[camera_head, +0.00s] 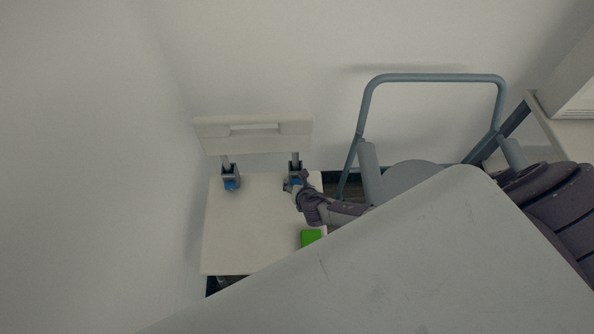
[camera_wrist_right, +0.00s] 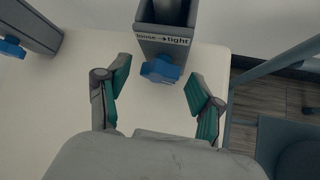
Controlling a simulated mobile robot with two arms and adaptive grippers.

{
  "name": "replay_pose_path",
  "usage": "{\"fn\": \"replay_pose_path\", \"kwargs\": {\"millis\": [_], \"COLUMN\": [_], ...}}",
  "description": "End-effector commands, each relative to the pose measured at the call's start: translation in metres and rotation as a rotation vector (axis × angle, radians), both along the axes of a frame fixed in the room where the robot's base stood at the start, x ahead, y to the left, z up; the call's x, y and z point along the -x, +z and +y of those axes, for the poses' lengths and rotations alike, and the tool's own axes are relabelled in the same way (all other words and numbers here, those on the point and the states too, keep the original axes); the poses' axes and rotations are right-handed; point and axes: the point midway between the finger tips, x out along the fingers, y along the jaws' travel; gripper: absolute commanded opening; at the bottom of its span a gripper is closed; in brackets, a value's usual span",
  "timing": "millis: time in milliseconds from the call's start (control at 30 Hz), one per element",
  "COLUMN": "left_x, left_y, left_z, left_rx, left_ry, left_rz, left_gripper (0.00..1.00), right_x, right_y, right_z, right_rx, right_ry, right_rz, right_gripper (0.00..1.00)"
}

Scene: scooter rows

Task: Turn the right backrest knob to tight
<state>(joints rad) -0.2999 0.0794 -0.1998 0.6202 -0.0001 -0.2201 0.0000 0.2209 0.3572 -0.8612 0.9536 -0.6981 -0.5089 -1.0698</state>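The right backrest knob (camera_head: 295,181) is blue and sits low on the right bracket (camera_head: 295,168) of the white backrest (camera_head: 254,135). My right gripper (camera_wrist_right: 160,85) is open, with one green-padded finger on each side of the knob and gaps to both. In the head view my right gripper (camera_head: 292,186) partly covers the knob. My left gripper is not in view.
The left knob (camera_head: 230,185) is on its own bracket to the left. A green block (camera_head: 310,237) lies on the white seat (camera_head: 240,230). A blue-grey tubular frame (camera_head: 435,78) stands to the right. A wall is close behind.

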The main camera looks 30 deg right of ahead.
Motion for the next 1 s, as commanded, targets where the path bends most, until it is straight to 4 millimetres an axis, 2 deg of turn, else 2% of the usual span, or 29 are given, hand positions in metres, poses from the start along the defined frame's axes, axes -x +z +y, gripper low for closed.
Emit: {"fn": "replay_pose_path", "kwargs": {"millis": [367, 800, 1000], "left_x": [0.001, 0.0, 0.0], "left_y": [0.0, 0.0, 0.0], "left_z": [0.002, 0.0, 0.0], "left_rx": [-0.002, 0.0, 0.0], "left_ry": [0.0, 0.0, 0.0], "left_rz": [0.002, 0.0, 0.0], "left_gripper": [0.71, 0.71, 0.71], "right_x": [0.007, 0.063, 0.082], "right_y": [0.006, 0.057, 0.075], "right_z": [0.001, 0.01, 0.014], "right_rx": [0.0, 0.0, 0.0], "right_ry": [0.0, 0.003, 0.002], "right_rz": [-0.001, 0.001, 0.0], "right_gripper": [0.66, 0.66, 0.66]}}
